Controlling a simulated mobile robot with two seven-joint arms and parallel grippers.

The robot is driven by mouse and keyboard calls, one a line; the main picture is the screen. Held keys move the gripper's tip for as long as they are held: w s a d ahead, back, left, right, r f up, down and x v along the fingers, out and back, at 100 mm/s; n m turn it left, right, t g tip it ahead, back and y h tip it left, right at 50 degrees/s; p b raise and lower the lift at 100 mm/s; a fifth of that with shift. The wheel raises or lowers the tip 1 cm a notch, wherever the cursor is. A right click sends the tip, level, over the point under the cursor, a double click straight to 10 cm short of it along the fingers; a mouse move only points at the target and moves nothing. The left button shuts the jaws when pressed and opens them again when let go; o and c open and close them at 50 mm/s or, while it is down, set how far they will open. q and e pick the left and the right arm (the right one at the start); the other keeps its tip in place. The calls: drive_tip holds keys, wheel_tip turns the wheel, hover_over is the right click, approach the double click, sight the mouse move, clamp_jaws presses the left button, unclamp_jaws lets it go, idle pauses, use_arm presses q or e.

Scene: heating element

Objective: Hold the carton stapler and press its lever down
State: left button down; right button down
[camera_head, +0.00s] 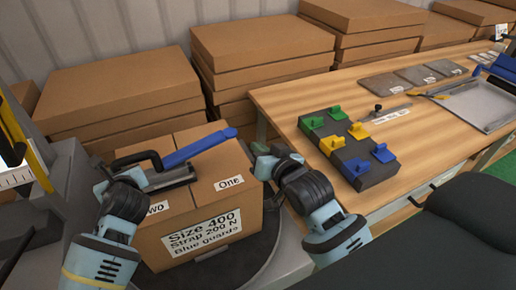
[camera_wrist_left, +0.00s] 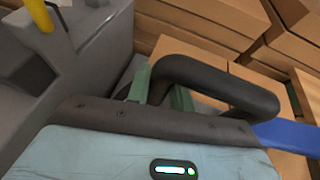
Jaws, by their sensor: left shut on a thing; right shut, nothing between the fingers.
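The carton stapler has a black looped handle (camera_head: 140,157), a dark base and a blue lever (camera_head: 200,146) that slopes up to the right. It is on top of the cardboard carton (camera_head: 176,222). My left gripper (camera_head: 112,174) is shut on the black handle. In the left wrist view the handle (camera_wrist_left: 215,75) runs between the green fingers of the left gripper (camera_wrist_left: 162,88), and part of the blue lever (camera_wrist_left: 288,135) shows at the right. My right gripper (camera_head: 262,153) is shut and empty, right of the lever's raised end and apart from it.
The carton stands on a dark round turntable (camera_head: 262,250). A wooden table (camera_head: 285,95) at the right bears a dark block with green, yellow and blue guards (camera_head: 352,150) and a metal tray (camera_head: 480,105). Stacked flat cartons (camera_head: 115,90) line the back.

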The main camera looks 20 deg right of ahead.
idle(0.4)
use_arm(q)
drive_tip(key=c, duration=1.1)
unclamp_jaws()
drive_tip(key=shift+c, duration=0.2)
